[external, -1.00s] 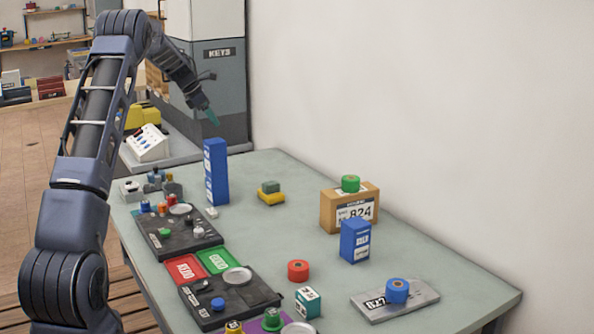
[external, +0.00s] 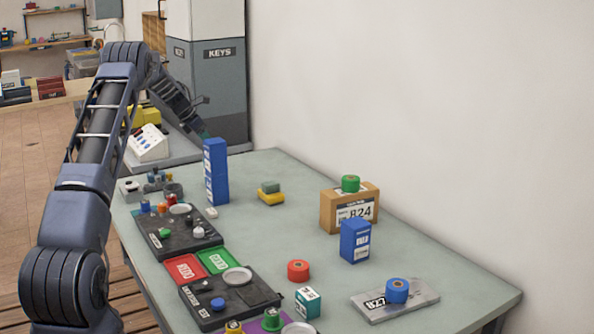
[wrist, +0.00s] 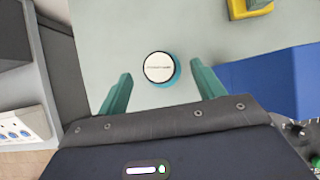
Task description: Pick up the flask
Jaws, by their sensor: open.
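A round object with a white, lettered top and a blue rim, seen from above and apparently the flask (wrist: 160,68), stands on the pale table in the wrist view. I cannot make it out in the external view, where the tall blue box may hide it. My gripper (wrist: 161,80) is open, its two green fingers on either side of the flask in the picture, with nothing held. The height gap between fingers and flask is hard to judge. In the external view my gripper (external: 203,134) is behind the top of the tall blue box.
The tall blue box (external: 215,172) is close by, at right in the wrist view (wrist: 275,82). A yellow and green block (external: 270,193) lies farther right. Dark trays (external: 180,236) with small items line the table's left side. A panel with blue switches (external: 148,143) stands beyond the table.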

